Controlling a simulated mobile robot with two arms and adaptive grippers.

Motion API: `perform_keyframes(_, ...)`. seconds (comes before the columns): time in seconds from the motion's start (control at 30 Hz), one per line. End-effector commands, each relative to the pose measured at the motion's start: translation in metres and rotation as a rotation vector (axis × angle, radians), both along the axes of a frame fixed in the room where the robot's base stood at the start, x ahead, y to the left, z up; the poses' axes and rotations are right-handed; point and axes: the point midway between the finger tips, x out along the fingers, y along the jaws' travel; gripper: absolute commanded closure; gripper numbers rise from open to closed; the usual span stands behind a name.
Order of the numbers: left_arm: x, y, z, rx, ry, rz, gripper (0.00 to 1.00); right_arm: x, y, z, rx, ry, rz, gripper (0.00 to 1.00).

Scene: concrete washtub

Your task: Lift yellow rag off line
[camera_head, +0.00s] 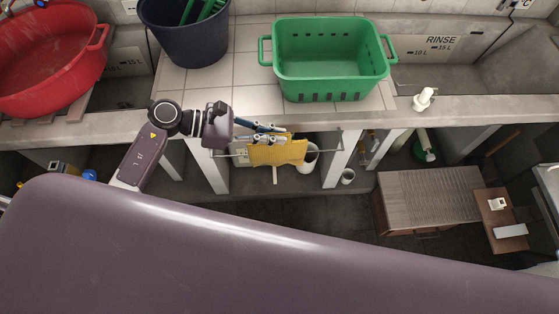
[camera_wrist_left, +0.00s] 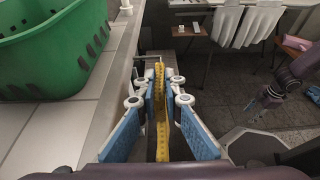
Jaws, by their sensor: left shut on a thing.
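The yellow rag (camera_head: 278,153) is at a thin metal rail (camera_head: 232,155) along the front of the concrete counter. The rag covers the middle of the rail, and I cannot tell whether it rests on it. My left gripper (camera_head: 268,133) reaches in from the left and is shut on the rag. In the left wrist view the rag (camera_wrist_left: 161,110) runs as a narrow yellow strip between the blue-padded fingers (camera_wrist_left: 160,90). A purple arm at the right of that view, likely my right one, ends in a small dark gripper (camera_wrist_left: 262,100); its jaws are unclear.
A green basket (camera_head: 332,65) stands on the tiled counter just behind the rail. A dark blue bucket (camera_head: 190,35) and a red tub (camera_head: 50,62) are to the left. A white bottle (camera_head: 423,99) stands on the right ledge. White posts (camera_head: 342,160) hold up the counter; a wooden cabinet (camera_head: 430,198) is at right.

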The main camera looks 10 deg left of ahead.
Motion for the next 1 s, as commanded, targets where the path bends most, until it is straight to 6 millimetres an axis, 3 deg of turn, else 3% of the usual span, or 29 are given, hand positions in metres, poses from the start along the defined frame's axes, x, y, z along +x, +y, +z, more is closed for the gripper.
perform_keyframes(0.67, 0.000, 0.000, 0.011, -0.001, -0.001, 0.000, 1.00, 0.000, 0.000, 0.005, 0.000, 0.000, 0.000, 0.59)
perform_keyframes(1.0, 0.000, 0.000, 0.036, -0.001, -0.001, -0.001, 1.00, 0.000, 0.000, 0.020, 0.000, 0.000, 0.000, 0.59)
